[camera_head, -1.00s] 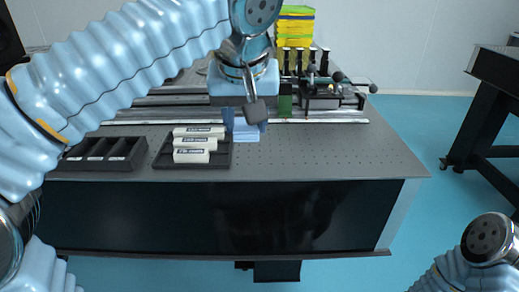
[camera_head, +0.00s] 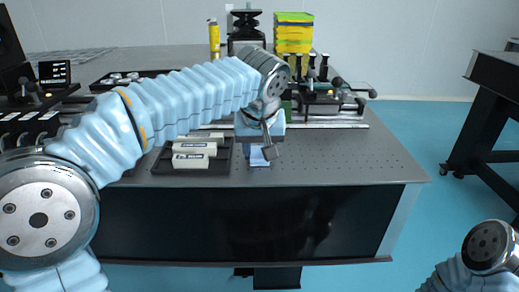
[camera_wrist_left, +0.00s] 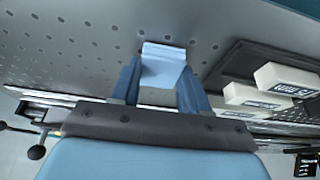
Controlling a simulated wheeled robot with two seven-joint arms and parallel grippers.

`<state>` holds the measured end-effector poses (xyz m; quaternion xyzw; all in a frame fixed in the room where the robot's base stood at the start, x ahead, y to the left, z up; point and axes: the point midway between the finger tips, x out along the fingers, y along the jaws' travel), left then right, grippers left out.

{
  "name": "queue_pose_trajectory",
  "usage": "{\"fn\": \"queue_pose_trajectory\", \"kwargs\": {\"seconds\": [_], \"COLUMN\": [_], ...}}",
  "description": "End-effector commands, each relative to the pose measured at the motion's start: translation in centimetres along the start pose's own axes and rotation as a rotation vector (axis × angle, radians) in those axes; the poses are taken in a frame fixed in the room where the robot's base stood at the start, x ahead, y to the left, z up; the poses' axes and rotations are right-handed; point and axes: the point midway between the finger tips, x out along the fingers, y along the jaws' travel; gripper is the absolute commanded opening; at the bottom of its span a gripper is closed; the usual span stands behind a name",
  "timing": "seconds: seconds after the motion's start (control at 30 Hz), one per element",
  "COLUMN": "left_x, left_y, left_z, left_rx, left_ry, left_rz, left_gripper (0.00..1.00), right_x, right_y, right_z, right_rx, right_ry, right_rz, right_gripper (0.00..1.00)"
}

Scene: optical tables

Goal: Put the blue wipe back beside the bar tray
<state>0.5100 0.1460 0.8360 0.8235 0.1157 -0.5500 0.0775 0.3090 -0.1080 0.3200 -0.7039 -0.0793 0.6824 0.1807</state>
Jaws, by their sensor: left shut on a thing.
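The blue wipe (camera_head: 260,161) is a small light-blue folded sheet at the right side of the bar tray (camera_head: 161,159), a black tray holding white labelled bars. My left gripper (camera_head: 259,150) is shut on the wipe, pointing down over the front part of the table. In the left wrist view the wipe (camera_wrist_left: 164,52) sits between the two blue fingers (camera_wrist_left: 160,84), its far end sticking out beyond them. The tray (camera_wrist_left: 236,62) is to its right there, with a gap between. I cannot tell whether the wipe touches the tabletop. My right gripper is out of view.
The perforated tabletop (camera_head: 340,160) is clear to the right of the wipe, up to its front edge. Behind my left gripper are a rail (camera_head: 335,125) and optical mounts (camera_head: 325,97), with yellow-green boxes (camera_head: 293,35) further back. Another dark table (camera_head: 497,85) stands at the right.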

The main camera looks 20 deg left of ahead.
Motion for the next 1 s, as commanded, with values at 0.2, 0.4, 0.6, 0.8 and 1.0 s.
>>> {"fn": "queue_pose_trajectory", "kwargs": {"seconds": [0.2,0.4,0.6,0.8,1.0], "left_x": [0.3,0.2,0.2,-0.7,-5.0], "left_y": [0.0,0.0,0.0,0.0,0.1], "left_z": [0.1,0.1,0.1,-0.1,-0.2], "left_rx": [0.000,0.000,0.000,0.000,0.001], "left_ry": [0.000,0.000,0.000,0.001,0.003], "left_rz": [0.000,0.000,0.000,0.001,0.003], "left_gripper": [0.13,0.70,0.71,0.71,0.71], "right_x": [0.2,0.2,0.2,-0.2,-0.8], "right_y": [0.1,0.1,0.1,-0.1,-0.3], "right_z": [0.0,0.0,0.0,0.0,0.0], "right_rx": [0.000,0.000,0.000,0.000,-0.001], "right_ry": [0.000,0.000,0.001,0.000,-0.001], "right_rz": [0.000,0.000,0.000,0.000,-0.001], "right_gripper": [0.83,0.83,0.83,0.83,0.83]}}
